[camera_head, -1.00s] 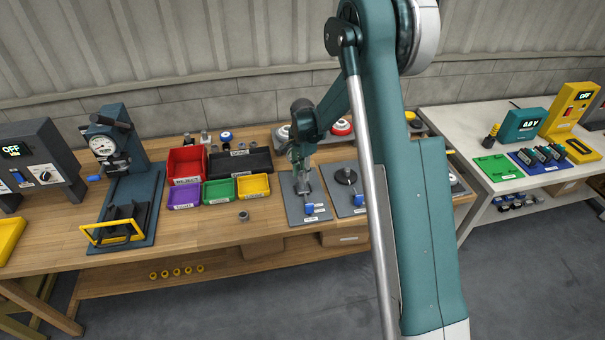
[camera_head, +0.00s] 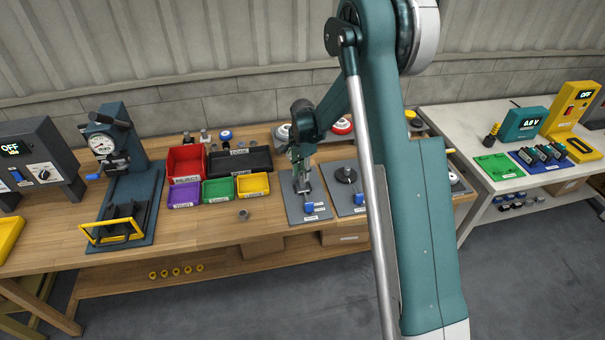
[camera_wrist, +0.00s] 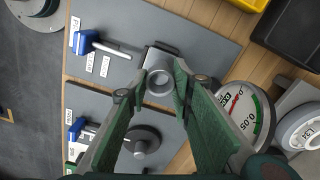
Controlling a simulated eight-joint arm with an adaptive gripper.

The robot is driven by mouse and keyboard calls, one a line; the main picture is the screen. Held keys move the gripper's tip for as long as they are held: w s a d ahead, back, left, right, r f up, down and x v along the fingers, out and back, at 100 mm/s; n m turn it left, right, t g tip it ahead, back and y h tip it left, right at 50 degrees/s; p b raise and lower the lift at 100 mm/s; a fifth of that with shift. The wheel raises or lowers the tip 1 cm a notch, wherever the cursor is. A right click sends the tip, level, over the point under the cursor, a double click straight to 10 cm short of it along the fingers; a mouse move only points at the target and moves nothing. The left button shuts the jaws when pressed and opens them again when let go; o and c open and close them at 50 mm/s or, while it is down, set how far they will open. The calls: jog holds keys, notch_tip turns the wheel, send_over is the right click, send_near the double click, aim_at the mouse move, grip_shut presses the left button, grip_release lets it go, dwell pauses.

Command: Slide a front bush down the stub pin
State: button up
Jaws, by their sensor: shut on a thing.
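My gripper (camera_wrist: 160,86) has its green fingers on either side of a grey ring-shaped bush (camera_wrist: 159,81), and is shut on it. In the head view my gripper (camera_head: 300,183) is low over the left grey plate (camera_head: 317,213). The wrist view also shows this plate (camera_wrist: 205,35), with a blue-handled clamp (camera_wrist: 88,43) and a grey block (camera_wrist: 164,50) beside the bush. The stub pin is not clearly visible; the bush and fingers cover that spot. I cannot tell how far the bush sits on it. Another small grey bush-like part (camera_head: 243,215) stands loose on the bench.
A second grey plate with a black disc (camera_head: 346,175) is just right. A dial gauge (camera_wrist: 245,112) is close to my fingers in the wrist view. Red (camera_head: 186,162), purple, green and yellow bins stand left. The bench front left of the plates is mostly clear.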

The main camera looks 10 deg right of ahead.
jog(key=shift+f+b, duration=0.75)
jog(key=shift+f, duration=0.25)
dwell(0.6)
jog(key=o, duration=1)
jog(key=shift+r, duration=0.1)
notch_tip(320, 180, up, 12)
dwell(0.4)
dwell(0.5)
